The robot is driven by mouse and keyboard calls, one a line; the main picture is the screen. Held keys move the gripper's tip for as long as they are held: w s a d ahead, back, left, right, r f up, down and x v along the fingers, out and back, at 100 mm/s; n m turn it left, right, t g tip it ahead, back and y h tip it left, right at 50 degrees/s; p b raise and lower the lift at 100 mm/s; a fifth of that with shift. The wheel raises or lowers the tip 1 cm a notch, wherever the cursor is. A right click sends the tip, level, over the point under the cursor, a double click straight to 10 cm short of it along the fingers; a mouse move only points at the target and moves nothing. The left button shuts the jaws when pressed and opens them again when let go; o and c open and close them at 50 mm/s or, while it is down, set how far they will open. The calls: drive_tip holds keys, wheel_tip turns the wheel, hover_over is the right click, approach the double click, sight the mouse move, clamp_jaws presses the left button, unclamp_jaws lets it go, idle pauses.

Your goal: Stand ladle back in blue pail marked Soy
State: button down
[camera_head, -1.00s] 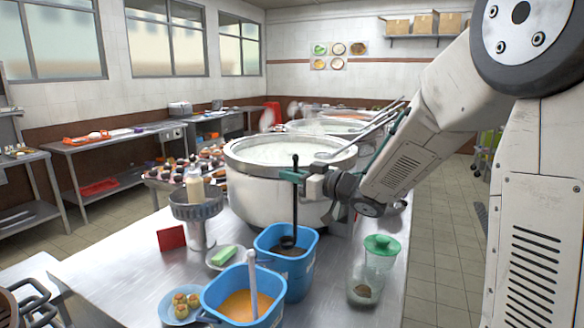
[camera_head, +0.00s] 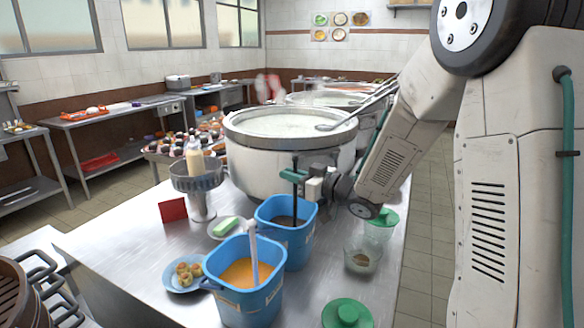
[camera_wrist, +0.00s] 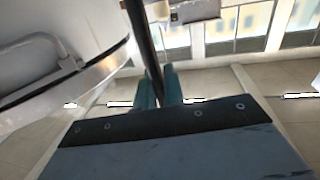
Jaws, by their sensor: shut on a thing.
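My gripper (camera_head: 295,175) has teal fingers shut on the upper handle of a black ladle (camera_head: 294,205), which stands nearly upright. The ladle's lower end is inside the rear blue pail (camera_head: 300,240), which holds dark liquid (camera_head: 286,220); its bowl is not visible. I cannot read a marking on this pail. In the wrist view, the teal fingers (camera_wrist: 161,88) close around the dark handle (camera_wrist: 144,40); the pail does not show there.
A front blue pail (camera_head: 245,300) holds orange liquid and a white-handled utensil (camera_head: 254,255). A large steel pot (camera_head: 270,175) stands close behind my gripper. A clear jar (camera_head: 362,256), green lid (camera_head: 347,315), green-topped plate (camera_head: 224,228) and red card (camera_head: 173,210) are nearby.

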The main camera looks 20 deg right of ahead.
drive_tip(key=shift+f, duration=2.5)
drive_tip(key=c, duration=1.4)
unclamp_jaws()
drive_tip(key=shift+s, duration=0.1)
